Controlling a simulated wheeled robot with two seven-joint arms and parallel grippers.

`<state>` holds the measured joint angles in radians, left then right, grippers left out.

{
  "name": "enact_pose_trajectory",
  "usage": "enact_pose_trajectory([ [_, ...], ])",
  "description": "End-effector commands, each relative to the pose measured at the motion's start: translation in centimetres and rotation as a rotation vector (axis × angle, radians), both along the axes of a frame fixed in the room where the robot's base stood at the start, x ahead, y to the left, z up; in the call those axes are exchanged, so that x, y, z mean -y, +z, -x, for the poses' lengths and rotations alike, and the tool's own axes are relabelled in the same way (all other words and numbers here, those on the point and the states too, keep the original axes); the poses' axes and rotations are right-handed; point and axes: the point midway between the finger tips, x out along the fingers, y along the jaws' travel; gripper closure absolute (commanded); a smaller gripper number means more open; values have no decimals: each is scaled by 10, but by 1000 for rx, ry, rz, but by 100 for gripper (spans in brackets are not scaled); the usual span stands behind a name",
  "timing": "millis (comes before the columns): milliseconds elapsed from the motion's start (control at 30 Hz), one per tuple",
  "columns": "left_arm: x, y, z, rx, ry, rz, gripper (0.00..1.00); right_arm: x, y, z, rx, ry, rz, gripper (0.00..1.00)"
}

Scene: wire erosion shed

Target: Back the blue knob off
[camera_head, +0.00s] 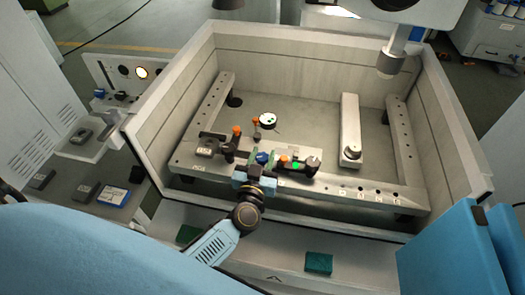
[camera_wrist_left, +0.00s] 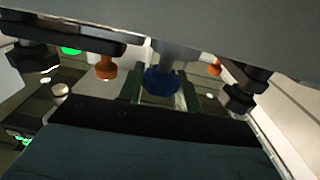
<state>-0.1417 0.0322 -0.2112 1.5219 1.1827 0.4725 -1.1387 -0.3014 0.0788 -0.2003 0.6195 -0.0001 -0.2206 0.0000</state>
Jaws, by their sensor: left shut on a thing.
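The blue knob (camera_head: 262,157) sits at the front of the fixture on the near rail of the tank. In the left wrist view the blue knob (camera_wrist_left: 161,82) sits between the two dark green fingers. My left gripper (camera_head: 258,168) reaches in from the front and is shut on the knob; it also shows in the left wrist view (camera_wrist_left: 162,92). The exact finger contact is partly hidden in the head view. My right gripper is not in view.
Orange knobs (camera_head: 283,160) and dark clamps (camera_head: 228,148) stand close on both sides of the blue knob. A block with a green light (camera_head: 295,166) is just right of it. The grey tank wall (camera_head: 460,130) surrounds the rails. A pale bar (camera_head: 349,125) stands farther right.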

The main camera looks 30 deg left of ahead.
Motion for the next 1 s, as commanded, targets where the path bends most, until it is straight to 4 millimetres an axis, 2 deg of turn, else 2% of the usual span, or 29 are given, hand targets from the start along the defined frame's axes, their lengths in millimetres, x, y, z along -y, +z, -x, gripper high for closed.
enact_pose_trajectory([
  [167,-1,0,0,2,-137,-6,89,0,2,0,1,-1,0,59],
  [500,-1,-2,0,1,-319,-3,89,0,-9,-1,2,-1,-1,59],
  [1000,0,0,0,2,-370,2,89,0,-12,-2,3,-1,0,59],
])
